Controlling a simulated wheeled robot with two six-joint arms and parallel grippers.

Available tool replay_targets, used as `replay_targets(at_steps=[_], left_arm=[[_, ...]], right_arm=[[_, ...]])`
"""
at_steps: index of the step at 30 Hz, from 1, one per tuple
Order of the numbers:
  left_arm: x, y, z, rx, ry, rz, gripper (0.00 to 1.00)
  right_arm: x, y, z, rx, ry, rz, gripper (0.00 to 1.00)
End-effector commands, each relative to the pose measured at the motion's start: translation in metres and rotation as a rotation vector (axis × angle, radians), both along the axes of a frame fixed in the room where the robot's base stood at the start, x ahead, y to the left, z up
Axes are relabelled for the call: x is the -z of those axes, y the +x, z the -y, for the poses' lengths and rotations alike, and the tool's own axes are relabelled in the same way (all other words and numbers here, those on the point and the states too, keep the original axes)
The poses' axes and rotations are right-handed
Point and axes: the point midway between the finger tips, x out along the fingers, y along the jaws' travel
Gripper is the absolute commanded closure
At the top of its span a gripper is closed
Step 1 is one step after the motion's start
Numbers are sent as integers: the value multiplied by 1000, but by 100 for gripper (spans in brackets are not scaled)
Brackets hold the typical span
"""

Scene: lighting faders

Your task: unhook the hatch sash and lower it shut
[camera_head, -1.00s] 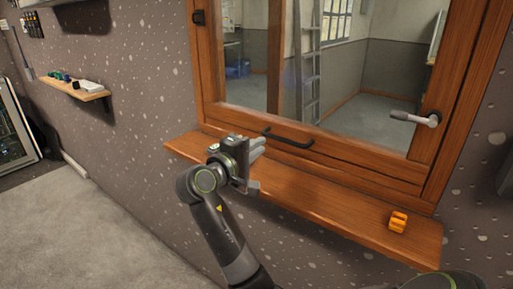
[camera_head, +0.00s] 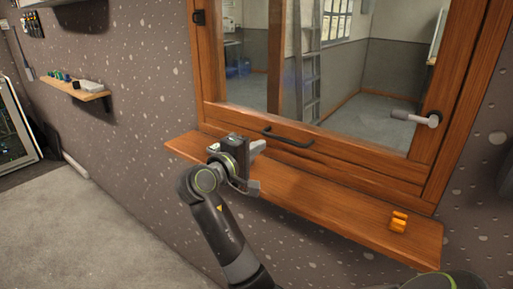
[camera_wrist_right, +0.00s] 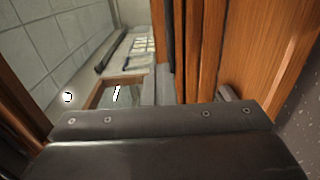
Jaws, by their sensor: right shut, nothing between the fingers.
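The hatch sash (camera_head: 335,156) is a wood-framed glazed panel in the wooden wall frame. I cannot tell from here how far it stands open. A black pull handle (camera_head: 288,138) sits on its bottom rail, and a grey lever handle (camera_head: 415,118) is on its right side. A small black fitting (camera_head: 199,17) is at the frame's upper left; I cannot tell whether it is the hook. My right gripper (camera_head: 258,148) is shut and empty, over the left part of the sill, left of the pull handle and apparently apart from it. My left gripper is not in view.
A wooden sill (camera_head: 330,205) runs below the hatch, with an orange object (camera_head: 398,221) near its right end. A small wall shelf (camera_head: 80,89) with little items is at the left. The floor (camera_head: 85,225) at the lower left is clear.

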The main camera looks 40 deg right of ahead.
Motion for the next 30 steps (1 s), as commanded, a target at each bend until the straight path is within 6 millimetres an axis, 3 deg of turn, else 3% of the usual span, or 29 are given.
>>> replay_targets(at_steps=[14, 21, 30], left_arm=[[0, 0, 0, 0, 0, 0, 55], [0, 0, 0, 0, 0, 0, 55], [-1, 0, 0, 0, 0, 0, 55]], right_arm=[[0, 0, 0, 0, 0, 0, 99], [0, 0, 0, 0, 0, 0, 70], [0, 0, 0, 0, 0, 0, 70]])
